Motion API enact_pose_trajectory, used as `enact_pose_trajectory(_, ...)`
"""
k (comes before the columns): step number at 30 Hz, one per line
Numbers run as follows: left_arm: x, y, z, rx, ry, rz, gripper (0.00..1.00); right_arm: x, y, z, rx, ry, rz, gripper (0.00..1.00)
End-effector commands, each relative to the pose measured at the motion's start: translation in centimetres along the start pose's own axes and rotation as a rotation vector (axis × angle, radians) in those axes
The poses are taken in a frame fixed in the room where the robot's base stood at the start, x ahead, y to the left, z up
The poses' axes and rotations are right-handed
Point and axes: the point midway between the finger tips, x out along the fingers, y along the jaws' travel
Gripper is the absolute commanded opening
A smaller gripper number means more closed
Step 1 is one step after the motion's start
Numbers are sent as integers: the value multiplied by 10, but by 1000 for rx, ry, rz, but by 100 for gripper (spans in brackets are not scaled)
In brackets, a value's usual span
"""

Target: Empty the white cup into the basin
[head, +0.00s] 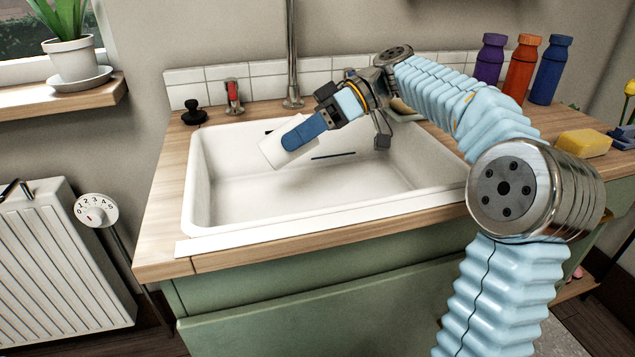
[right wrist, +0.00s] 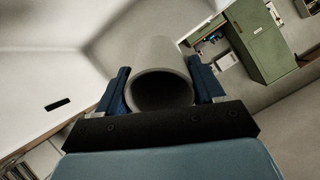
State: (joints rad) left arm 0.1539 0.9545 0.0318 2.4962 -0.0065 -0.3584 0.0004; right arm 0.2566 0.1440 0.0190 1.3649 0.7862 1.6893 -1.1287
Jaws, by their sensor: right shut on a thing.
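The white cup (head: 274,152) is in the head view, over the left part of the white basin (head: 205,190). My right gripper (head: 302,132) is shut on it, with a blue finger across its side. The cup is tilted well over, not upright. In the right wrist view the cup (right wrist: 160,52) lies between the two blue fingers of the gripper (right wrist: 163,88), its round dark end toward the camera. I cannot see any contents or anything pouring. My left gripper is not in view.
A tap pipe (head: 292,60) rises behind the basin, with a red-handled fitting (head: 232,95) and a black stopper (head: 194,113) to its left. Several bottles, including an orange one (head: 522,70), and a yellow sponge (head: 584,143) stand on the right. The basin floor is mostly clear.

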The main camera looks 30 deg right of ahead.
Motion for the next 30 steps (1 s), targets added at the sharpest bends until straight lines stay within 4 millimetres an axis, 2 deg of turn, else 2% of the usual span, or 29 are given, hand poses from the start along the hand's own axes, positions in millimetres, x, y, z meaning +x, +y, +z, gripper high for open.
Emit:
enact_pose_trajectory(7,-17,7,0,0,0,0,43,4,0,1,-4,-191,107,29)
enact_pose_trajectory(23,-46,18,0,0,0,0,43,13,11,18,-1,-603,344,29)
enact_pose_trajectory(28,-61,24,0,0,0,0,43,13,12,22,-4,-764,435,29)
enact_pose_trajectory(30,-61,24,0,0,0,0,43,14,15,27,-1,-822,469,29)
